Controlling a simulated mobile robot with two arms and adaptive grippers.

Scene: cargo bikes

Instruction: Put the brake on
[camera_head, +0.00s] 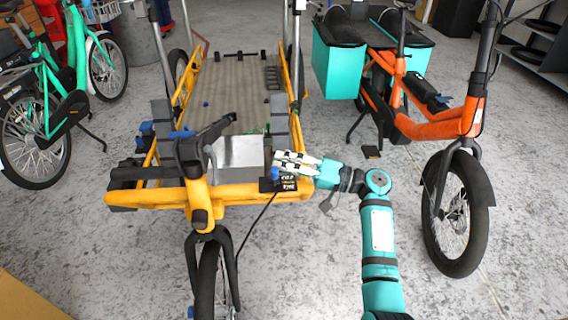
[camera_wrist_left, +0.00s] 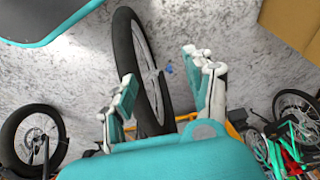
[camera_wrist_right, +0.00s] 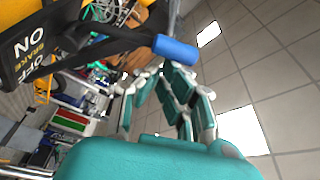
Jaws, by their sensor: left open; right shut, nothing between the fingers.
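The yellow cargo bike (camera_head: 240,195) stands in front of me. A black brake plate (camera_head: 289,185) lettered ON, BRAKE and OFF (camera_wrist_right: 30,48) is at its front right corner. The blue-tipped brake lever (camera_wrist_right: 175,50) crosses the top of the right wrist view; its blue tip also shows in the head view (camera_head: 276,173). My right gripper (camera_head: 279,159) is shut and empty right beside the blue tip; whether they touch I cannot tell. Its fingers show below the tip in the right wrist view (camera_wrist_right: 162,68). My left gripper (camera_wrist_left: 160,67) is open and empty, with a wheel (camera_wrist_left: 137,60) behind its fingers.
An orange bike (camera_head: 435,125) with teal boxes (camera_head: 338,70) stands at the right. A green bike (camera_head: 60,95) stands at the left. The cargo bike's handlebar (camera_head: 205,140) rises left of the plate.

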